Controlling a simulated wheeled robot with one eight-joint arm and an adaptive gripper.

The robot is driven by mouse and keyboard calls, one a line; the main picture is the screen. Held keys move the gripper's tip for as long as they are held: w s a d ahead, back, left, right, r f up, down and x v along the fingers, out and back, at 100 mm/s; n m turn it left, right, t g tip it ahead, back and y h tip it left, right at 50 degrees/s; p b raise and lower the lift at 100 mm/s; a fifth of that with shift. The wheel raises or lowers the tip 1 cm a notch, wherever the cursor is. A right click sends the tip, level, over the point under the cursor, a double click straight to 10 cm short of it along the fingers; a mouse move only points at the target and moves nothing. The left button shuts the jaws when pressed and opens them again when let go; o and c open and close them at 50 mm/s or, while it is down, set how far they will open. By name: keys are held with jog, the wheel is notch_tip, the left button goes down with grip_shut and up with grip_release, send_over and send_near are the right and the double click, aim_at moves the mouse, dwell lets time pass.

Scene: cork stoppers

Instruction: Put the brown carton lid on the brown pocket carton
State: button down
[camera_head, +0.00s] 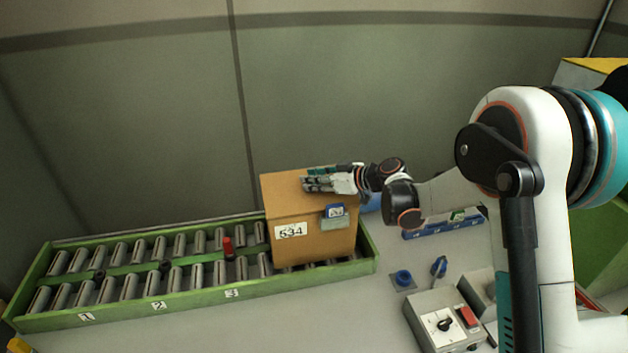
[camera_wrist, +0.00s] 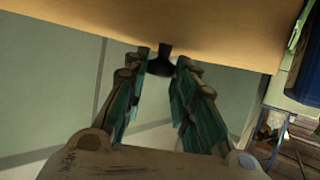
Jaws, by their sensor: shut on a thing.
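The brown pocket carton (camera_head: 315,247), labelled 534, stands on the right end of the roller conveyor. A brown panel, apparently the carton lid (camera_head: 282,191), shows at its top in the head view; I cannot tell whether it is seated or slightly raised. My gripper (camera_head: 312,181) is at this panel, reaching in from the right. In the wrist view, my gripper's fingers (camera_wrist: 165,66) are shut on a small black knob (camera_wrist: 160,62) against a brown surface (camera_wrist: 225,30), apparently the lid. The contact at the fingertips is partly hidden.
The green-framed conveyor (camera_head: 150,303) has numbered places and a red peg (camera_head: 228,249). A control box (camera_head: 440,322) and a blue knob (camera_head: 403,278) sit at the right. A wall stands behind.

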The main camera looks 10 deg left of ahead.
jog(key=shift+f, duration=0.1)
dwell(0.3)
jog(key=c, duration=1.2)
grip_release()
notch_tip(320, 180, up, 7)
jog(key=p, duration=0.3)
jog(key=shift+d, duration=0.1)
